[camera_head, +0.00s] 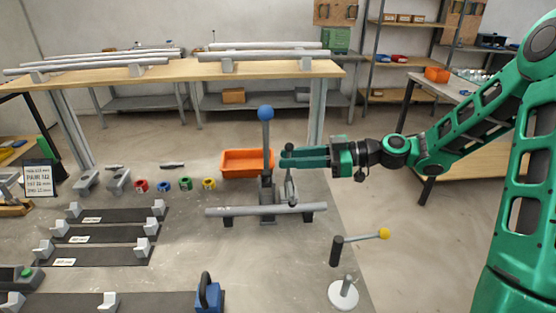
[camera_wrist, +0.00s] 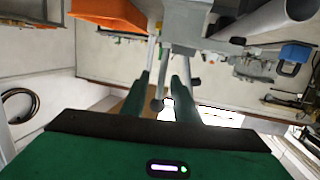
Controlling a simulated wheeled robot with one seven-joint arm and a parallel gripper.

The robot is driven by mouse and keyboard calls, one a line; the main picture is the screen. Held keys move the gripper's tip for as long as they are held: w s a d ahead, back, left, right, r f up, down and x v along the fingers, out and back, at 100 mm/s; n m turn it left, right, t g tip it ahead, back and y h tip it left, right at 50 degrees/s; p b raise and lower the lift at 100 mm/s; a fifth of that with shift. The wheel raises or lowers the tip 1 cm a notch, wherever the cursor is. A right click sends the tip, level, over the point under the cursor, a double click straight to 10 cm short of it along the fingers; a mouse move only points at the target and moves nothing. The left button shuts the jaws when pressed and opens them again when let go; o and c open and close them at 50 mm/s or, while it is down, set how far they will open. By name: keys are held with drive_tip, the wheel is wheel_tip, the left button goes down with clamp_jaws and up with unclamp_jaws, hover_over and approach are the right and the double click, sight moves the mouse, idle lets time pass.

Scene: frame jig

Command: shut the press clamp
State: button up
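The press clamp (camera_head: 267,190) stands on the table at the horizontal grey tube (camera_head: 240,211). Its long lever (camera_head: 267,150) with a blue ball (camera_head: 265,113) points upright. A shorter dark grey arm (camera_head: 290,188) stands just right of it. My gripper (camera_head: 284,156) reaches in from the right at mid-height of the lever, its fingertips close to it. In the wrist view my fingers (camera_wrist: 163,88) are apart, and a grey rod with a rounded end (camera_wrist: 157,104) shows between them. Whether the fingers touch anything cannot be told.
An orange bin (camera_head: 245,151) lies behind the clamp. Coloured rings (camera_head: 185,184) stand to its left. Dark rails with grey blocks (camera_head: 105,233) fill the left.

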drive_tip(key=f+v, duration=0.1)
drive_tip(key=v, duration=0.5)
drive_tip(key=shift+r, duration=0.45)
drive_tip(key=shift+d, duration=0.1)
